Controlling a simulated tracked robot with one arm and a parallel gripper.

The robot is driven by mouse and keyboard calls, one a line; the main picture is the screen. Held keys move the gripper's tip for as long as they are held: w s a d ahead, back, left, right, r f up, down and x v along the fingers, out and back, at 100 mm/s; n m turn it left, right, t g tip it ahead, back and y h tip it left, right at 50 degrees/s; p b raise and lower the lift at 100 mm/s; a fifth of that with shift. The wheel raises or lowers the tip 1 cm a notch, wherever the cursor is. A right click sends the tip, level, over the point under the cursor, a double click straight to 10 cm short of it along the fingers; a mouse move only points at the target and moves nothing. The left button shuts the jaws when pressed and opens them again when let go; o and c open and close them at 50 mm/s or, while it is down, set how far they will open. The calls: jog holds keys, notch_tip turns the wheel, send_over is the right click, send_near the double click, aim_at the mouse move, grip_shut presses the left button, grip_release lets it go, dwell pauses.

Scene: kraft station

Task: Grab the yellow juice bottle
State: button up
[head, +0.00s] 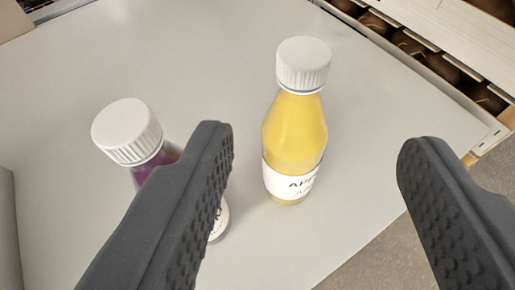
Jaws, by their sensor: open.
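The yellow juice bottle (296,135) stands upright on the grey table, with a white ribbed cap and a white label partly reading "APP". My gripper (315,150) is open and empty, its two dark fingers spread wide. In the picture the yellow bottle appears between the fingers, closer to the left one, and no contact shows. A purple bottle (143,172) with a white cap stands to the left. The left finger hides much of the purple bottle's body.
The grey table (200,60) is clear behind the bottles. Its right edge runs diagonally past the yellow bottle, with floor (385,250) beyond. A pale rack with dark compartments (420,45) lines the upper right. A grey panel (8,230) shows at the left edge.

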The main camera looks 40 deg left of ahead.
aim_at(309, 81)
jog(key=x, duration=0.6)
jog(key=shift+w+a, duration=0.15)
jog(key=shift+w, duration=0.1)
jog(key=shift+x, duration=3.05)
jog(key=shift+s+a+r, duration=0.1)
jog(key=shift+a, duration=0.05)
grip_shut()
